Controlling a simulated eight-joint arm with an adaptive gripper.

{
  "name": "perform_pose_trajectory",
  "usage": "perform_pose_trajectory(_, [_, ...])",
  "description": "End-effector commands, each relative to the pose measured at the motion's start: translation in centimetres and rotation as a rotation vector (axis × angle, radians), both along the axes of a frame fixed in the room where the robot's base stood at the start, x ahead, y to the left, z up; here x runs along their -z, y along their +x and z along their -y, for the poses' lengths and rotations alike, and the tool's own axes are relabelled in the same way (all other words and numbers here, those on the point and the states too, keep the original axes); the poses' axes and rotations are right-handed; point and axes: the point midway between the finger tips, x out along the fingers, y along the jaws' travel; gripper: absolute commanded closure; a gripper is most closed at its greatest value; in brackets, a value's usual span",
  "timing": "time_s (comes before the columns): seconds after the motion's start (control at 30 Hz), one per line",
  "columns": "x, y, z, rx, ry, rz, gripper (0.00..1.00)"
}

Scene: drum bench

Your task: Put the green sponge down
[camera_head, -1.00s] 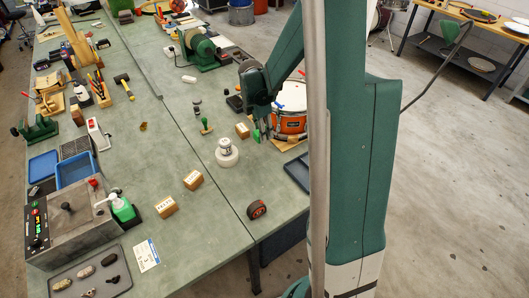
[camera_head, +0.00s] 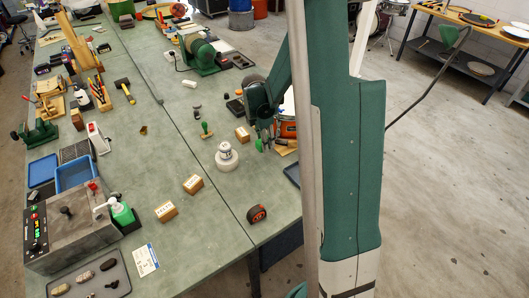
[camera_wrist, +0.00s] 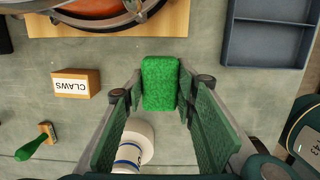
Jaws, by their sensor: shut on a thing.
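The green sponge (camera_wrist: 160,83) is a small upright-looking block between my fingertips in the wrist view. My gripper (camera_wrist: 160,88) is shut on it, with one finger on each side. In the head view the sponge (camera_head: 259,145) shows as a small green patch below my gripper (camera_head: 262,138), over the right part of the bench (camera_head: 219,188). I cannot tell whether its underside touches the bench.
Around the sponge are a CLAWS box (camera_wrist: 75,84), a white round item (camera_wrist: 136,141), a green-handled stamp (camera_wrist: 37,143), a dark tray (camera_wrist: 266,43) and a drum on a wooden board (camera_wrist: 175,18). Bare bench lies between them. A tape measure (camera_head: 256,213) sits near the edge.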

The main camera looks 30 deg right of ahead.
Motion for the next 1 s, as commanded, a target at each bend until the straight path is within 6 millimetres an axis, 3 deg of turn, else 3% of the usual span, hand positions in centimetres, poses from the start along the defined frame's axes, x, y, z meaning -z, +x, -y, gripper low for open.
perform_pose_trajectory(0.2, [2.0, 0.0, 0.0, 0.000, 0.000, 0.000, 0.78])
perform_pose_trajectory(0.67, [2.4, 0.0, 0.0, 0.000, 0.000, 0.000, 0.78])
perform_pose_trajectory(1.0, [5.2, 0.0, 0.0, 0.000, 0.000, 0.000, 0.78])
